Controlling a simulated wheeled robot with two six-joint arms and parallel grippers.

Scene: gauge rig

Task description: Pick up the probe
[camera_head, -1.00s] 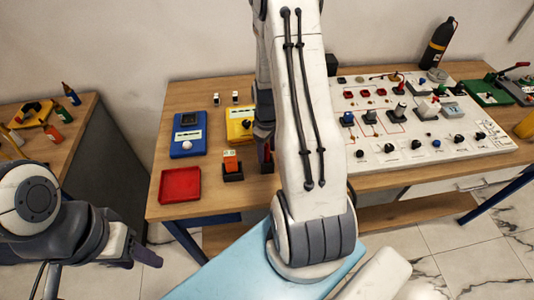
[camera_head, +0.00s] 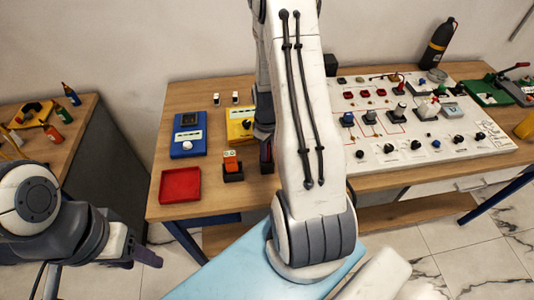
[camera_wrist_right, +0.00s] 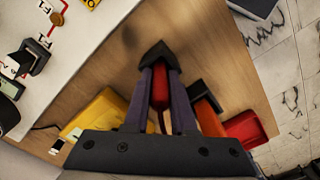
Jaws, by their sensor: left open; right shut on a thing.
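The probe (camera_wrist_right: 160,88) is red. In the right wrist view it lies between the two dark fingers of my right gripper (camera_wrist_right: 160,80), which is shut on it. A black block (camera_wrist_right: 158,54) shows at the probe's far end; I cannot tell whether the probe is clear of it. In the head view my right gripper (camera_head: 264,132) is partly hidden by my own arm, above a small black stand (camera_head: 266,165) on the table. My left gripper (camera_head: 146,258) is open and empty at the lower left, away from the table.
An orange device (camera_head: 232,157) in a black stand is close beside my right gripper. A red tray (camera_head: 180,185), a blue meter (camera_head: 188,134) and a yellow meter (camera_head: 240,124) surround it. A white panel with knobs (camera_head: 420,130) fills the table's right side.

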